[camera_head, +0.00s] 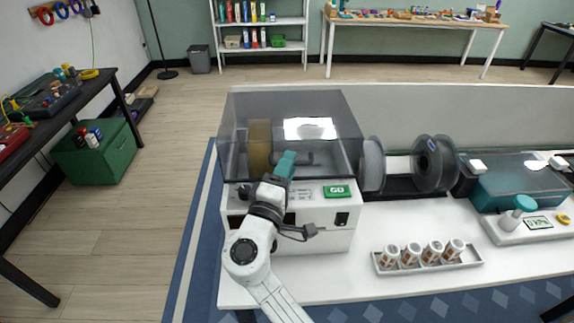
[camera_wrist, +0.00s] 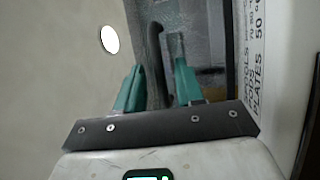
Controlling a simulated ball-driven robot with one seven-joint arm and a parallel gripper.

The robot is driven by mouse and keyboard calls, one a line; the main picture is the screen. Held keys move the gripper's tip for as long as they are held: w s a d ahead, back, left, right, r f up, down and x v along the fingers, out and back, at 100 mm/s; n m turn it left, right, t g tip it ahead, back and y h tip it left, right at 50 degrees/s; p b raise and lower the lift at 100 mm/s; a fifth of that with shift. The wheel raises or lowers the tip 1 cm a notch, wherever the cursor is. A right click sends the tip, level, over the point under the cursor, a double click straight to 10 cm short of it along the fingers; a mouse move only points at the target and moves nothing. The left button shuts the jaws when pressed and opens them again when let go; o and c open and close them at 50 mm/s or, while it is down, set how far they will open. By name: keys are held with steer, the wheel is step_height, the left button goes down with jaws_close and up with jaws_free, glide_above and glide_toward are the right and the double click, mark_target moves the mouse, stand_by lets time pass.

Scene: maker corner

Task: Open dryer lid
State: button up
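The dryer (camera_head: 325,220) is a white box with a smoky see-through lid (camera_head: 335,150), which is down on the body. A tan spool (camera_head: 259,140) shows inside. My gripper (camera_head: 287,160), with teal fingers, is at the front of the lid, by the dark lid handle (camera_head: 304,158). In the wrist view my gripper (camera_wrist: 155,75) has its fingers apart, with the dark handle bar (camera_wrist: 154,65) between them. A gap shows between the bar and the right finger; whether the left finger touches it I cannot tell. My arm hides part of the dryer front.
Dark spools (camera_head: 435,163) stand on the bench right of the dryer. A tray (camera_head: 440,266) of several small jars lies at the front right. A teal-topped tool (camera_head: 517,212) stands farther right. Open floor lies left of the bench.

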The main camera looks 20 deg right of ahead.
steer(key=shift+w+d, duration=0.1)
steer(key=shift+c, duration=0.3)
jaws_close()
stand_by(0.4)
